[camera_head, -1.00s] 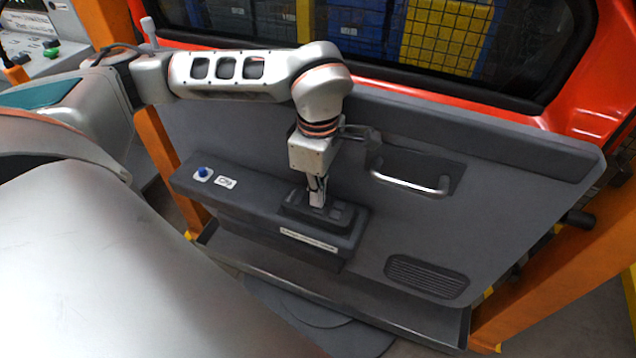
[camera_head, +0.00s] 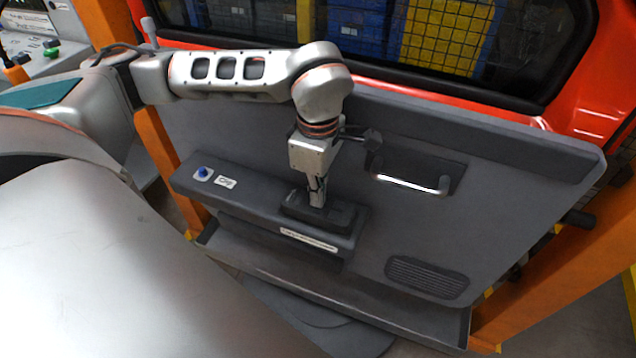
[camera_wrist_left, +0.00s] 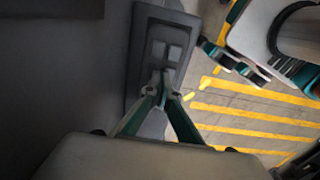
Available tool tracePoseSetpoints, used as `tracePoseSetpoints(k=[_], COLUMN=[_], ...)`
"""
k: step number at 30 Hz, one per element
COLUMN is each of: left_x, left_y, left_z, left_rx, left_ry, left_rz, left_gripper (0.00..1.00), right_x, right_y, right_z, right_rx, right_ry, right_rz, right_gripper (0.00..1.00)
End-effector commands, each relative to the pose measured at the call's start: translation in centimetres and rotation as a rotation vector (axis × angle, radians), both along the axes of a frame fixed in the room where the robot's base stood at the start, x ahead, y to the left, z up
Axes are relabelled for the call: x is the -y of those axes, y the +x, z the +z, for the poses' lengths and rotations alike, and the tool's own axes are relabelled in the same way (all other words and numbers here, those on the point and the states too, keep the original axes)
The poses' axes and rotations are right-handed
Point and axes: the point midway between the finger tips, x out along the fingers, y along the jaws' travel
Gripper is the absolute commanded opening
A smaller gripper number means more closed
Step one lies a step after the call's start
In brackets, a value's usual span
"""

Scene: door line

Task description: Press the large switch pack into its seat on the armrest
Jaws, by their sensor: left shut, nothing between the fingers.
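The large switch pack (camera_head: 338,216) is a dark block on top of the grey armrest (camera_head: 258,203) of the door panel. It also shows in the left wrist view (camera_wrist_left: 157,29), with small raised switches on its face. My left gripper (camera_head: 317,203) points down, shut and empty, with its fingertips at the top of the pack. In the left wrist view the closed fingertips (camera_wrist_left: 163,77) meet over the near part of the pack. Whether the pack is fully flush with its seat cannot be told. My right gripper is not in view.
A door handle (camera_head: 410,184) sticks out to the right of my gripper. A speaker grille (camera_head: 427,277) is lower right. A tray ledge (camera_head: 400,318) runs below.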

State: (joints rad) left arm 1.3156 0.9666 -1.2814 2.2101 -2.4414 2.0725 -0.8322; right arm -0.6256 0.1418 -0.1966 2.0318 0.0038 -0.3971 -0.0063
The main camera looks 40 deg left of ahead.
Motion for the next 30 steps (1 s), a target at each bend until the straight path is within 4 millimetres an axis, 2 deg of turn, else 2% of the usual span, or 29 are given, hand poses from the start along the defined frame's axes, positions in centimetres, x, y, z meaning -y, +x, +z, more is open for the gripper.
tracePoseSetpoints(k=[23, 30], left_x=[0.0, 0.0], left_y=[-0.1, 0.0], left_z=[-0.9, 0.4], left_rx=[-0.002, 0.002], left_ry=[0.001, 0.000], left_rz=[0.000, 0.000], left_gripper=[0.00, 0.00], right_x=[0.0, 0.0], right_y=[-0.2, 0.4], right_z=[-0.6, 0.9], right_rx=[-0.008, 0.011], right_ry=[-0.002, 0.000], right_rz=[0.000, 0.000], right_gripper=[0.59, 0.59])
